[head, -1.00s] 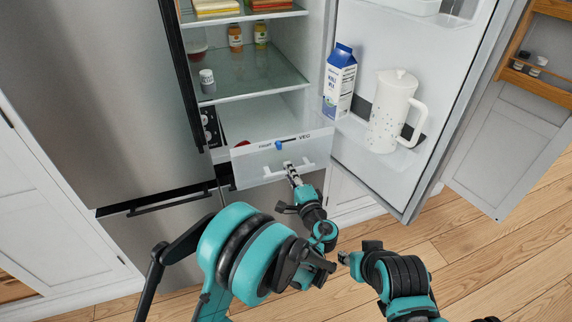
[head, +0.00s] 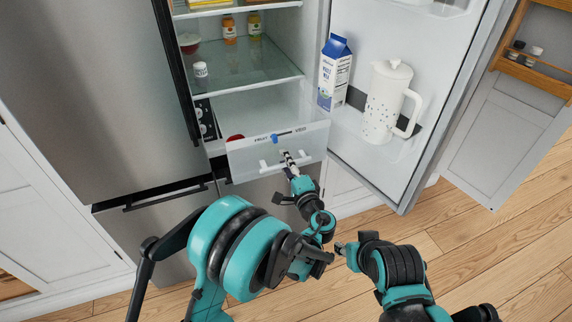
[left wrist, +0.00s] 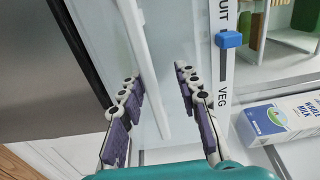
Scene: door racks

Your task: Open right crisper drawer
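The right crisper drawer (head: 250,168) is a clear-fronted bin marked FRUIT and VEG with a blue slider, low in the open fridge. Its front stands a little forward, and its inside shows from above. Its white bar handle (head: 270,164) crosses the front. My left gripper (head: 289,159) is at the right part of this handle. In the left wrist view the handle bar (left wrist: 147,62) runs between the spread fingers of my left gripper (left wrist: 160,105), with gaps visible. My right gripper (head: 343,248) hangs low, away from the fridge; its finger state is unclear.
The open fridge door (head: 405,175) on the right holds a milk carton (head: 333,75) and a white pitcher (head: 386,105). A glass shelf (head: 245,68) with jars is above the drawer. Wooden floor (head: 500,235) is clear at lower right.

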